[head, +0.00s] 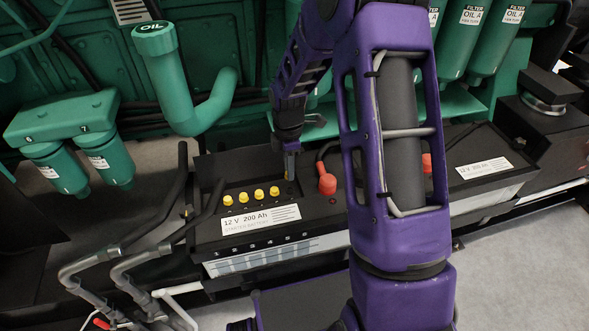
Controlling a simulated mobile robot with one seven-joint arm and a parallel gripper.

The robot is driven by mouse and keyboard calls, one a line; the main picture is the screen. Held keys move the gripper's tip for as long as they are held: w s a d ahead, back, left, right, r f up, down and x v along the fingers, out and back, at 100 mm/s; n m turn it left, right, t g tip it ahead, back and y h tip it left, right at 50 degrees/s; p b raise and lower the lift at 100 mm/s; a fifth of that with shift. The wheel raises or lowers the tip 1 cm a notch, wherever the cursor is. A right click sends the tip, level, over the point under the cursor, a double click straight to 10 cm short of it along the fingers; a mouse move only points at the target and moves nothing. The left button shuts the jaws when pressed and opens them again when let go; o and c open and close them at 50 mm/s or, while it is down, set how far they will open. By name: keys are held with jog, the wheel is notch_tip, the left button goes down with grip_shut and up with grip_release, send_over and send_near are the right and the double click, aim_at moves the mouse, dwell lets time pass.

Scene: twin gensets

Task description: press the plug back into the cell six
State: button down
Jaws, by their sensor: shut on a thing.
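The left battery (213,234) has a black top with a white "12 V 200 Ah" label. Several yellow cell plugs (258,194) sit in a row along its top, left of my gripper. My gripper (289,174) points down over the right end of this row, behind the plugs' line. It is shut on a plug, of which only a hint of yellow shows at the fingertips. The cell six opening cannot be made out, and whether the held plug touches the battery cannot be told.
A red terminal cap (327,184) with a black cable stands just right of my gripper. A second battery (500,185) lies further right, partly behind my arm. A green oil filler pipe (165,85) rises at the back left. Grey hoses (130,265) run at the front left.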

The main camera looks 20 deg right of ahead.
aim_at(290, 190)
jog(key=shift+f+b, duration=1.35)
jog(key=shift+f, duration=1.2)
jog(key=shift+f, duration=0.15)
jog(key=c, duration=0.6)
grip_release()
jog(key=shift+c, duration=0.2)
jog(key=shift+r+p, duration=1.95)
jog(key=shift+r, duration=0.6)
jog(key=shift+c, duration=0.3)
grip_shut()
